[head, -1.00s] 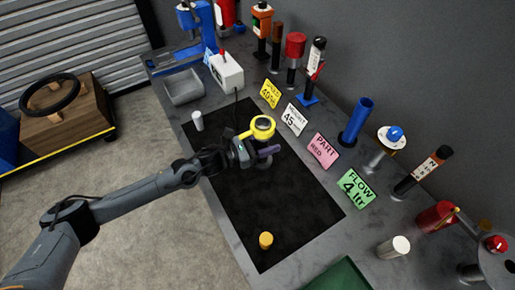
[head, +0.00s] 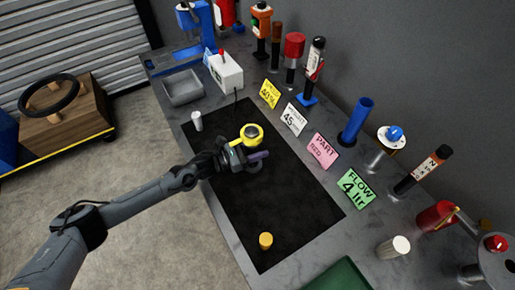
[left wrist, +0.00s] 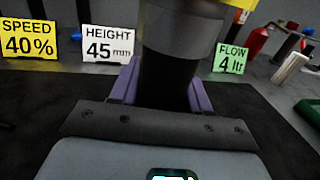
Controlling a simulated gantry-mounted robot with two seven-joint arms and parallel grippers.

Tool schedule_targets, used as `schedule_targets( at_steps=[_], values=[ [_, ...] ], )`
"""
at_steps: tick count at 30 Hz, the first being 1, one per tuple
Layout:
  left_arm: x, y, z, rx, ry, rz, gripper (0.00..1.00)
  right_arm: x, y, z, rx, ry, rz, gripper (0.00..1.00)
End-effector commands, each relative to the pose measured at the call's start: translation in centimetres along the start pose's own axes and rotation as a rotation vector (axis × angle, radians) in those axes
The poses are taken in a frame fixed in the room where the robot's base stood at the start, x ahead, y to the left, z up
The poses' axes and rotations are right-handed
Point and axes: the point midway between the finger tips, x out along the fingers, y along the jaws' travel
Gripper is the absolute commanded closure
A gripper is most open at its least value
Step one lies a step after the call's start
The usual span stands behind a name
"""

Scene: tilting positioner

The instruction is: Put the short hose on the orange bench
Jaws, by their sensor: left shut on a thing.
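I cannot make out a short hose or an orange bench in either view. My left gripper (head: 258,157), with purple fingers, is over the black mat (head: 275,205). It is shut on the dark grey stem (left wrist: 172,65) of a yellow-topped thing, whose round yellow top (head: 251,133) has a dark centre. In the left wrist view the purple fingers (left wrist: 160,88) stand on both sides of this stem. A grey round part shows just below the gripper in the head view. I cannot tell whether it touches the mat. My right gripper is not in view.
Cards and several upright tools line the back, including a blue tube (head: 356,121). A grey tray (head: 183,86) is at the far left. The mat's lower middle is clear.

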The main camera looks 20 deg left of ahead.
Motion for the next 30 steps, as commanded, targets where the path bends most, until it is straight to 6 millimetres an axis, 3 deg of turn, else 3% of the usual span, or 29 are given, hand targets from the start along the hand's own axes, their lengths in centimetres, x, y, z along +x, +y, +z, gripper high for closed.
schedule_targets(
  at_steps=[8, 9, 14, 26, 30],
  values=[
    [0.1, 0.0, -0.1, 0.002, -0.005, 0.000, 1.00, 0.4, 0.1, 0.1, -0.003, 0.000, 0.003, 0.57],
    [0.0, 0.0, -0.3, 0.000, 0.000, 0.000, 0.50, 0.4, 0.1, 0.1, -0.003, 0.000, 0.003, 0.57],
    [0.0, 0.0, -0.2, 0.000, 0.000, 0.000, 0.28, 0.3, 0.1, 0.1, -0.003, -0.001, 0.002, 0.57],
    [0.0, 0.0, 0.3, 0.000, 0.000, 0.000, 0.28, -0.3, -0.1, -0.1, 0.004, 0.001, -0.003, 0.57],
    [-1.8, 0.1, -0.1, -0.001, 0.003, 0.000, 0.28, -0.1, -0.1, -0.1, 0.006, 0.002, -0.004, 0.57]
  ],
)
